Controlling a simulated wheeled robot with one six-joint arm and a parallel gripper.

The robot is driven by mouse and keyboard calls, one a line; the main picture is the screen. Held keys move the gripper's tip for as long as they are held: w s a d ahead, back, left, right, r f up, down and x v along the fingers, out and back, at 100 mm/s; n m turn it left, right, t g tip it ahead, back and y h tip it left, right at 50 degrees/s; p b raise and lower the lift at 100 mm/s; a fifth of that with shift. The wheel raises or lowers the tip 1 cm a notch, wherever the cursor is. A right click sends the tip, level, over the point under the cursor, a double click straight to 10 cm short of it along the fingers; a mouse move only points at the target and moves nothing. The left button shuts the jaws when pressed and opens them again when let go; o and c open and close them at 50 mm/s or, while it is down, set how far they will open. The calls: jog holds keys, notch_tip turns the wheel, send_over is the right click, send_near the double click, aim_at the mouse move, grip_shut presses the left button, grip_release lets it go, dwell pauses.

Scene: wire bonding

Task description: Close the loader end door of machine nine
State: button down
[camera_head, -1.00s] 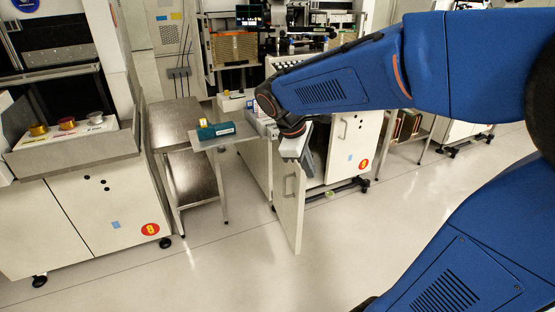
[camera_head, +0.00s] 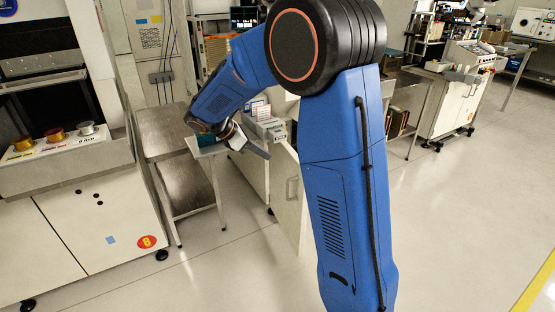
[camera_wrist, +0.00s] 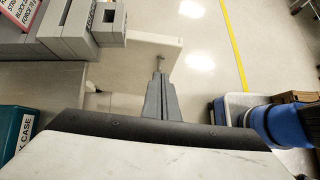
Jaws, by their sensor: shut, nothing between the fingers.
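The loader end door (camera_head: 289,195) is a cream panel with a bar handle. In the head view it stands swung out from the middle machine's cabinet (camera_head: 254,172). My arm hides much of that machine, and its number disc does not show now. My gripper (camera_head: 266,155) is just above and left of the door's top in this view. In the wrist view my gripper (camera_wrist: 160,72) has its fingers together and empty. The tips are near a cream panel (camera_wrist: 152,42), which looks like the door's top. I cannot tell whether they touch.
A side table (camera_head: 165,128) stands left of the cabinet. A teal case (camera_wrist: 14,132) lies beside my gripper. Grey blocks (camera_wrist: 68,35) with a sign stand at upper left. The machine marked 8 (camera_head: 90,215) is at left. Floor in front of the door is clear.

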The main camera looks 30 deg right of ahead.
aim_at(299, 164)
jog(key=x, duration=0.7)
jog(key=d+r+x, duration=0.1)
jog(key=x, duration=0.3)
jog(key=shift+d, duration=0.15)
jog(key=shift+s+d, duration=0.1)
jog(key=shift+d, duration=0.7)
jog(key=shift+s+d+n+t, duration=0.2)
jog(key=shift+d+n+t, duration=0.1)
jog(key=shift+d, duration=0.5)
jog(key=w+d+n+t+y, duration=0.1)
jog(key=w+d+n+t, duration=0.25)
jog(key=d, duration=0.85)
jog(key=w+d+n+t+y, duration=0.1)
jog(key=w+d+n+t, duration=0.3)
jog(key=d, duration=0.8)
jog(key=w+d+n+g, duration=0.1)
jog(key=w+d, duration=0.6)
jog(key=d, duration=0.2)
jog(key=shift+w, duration=0.4)
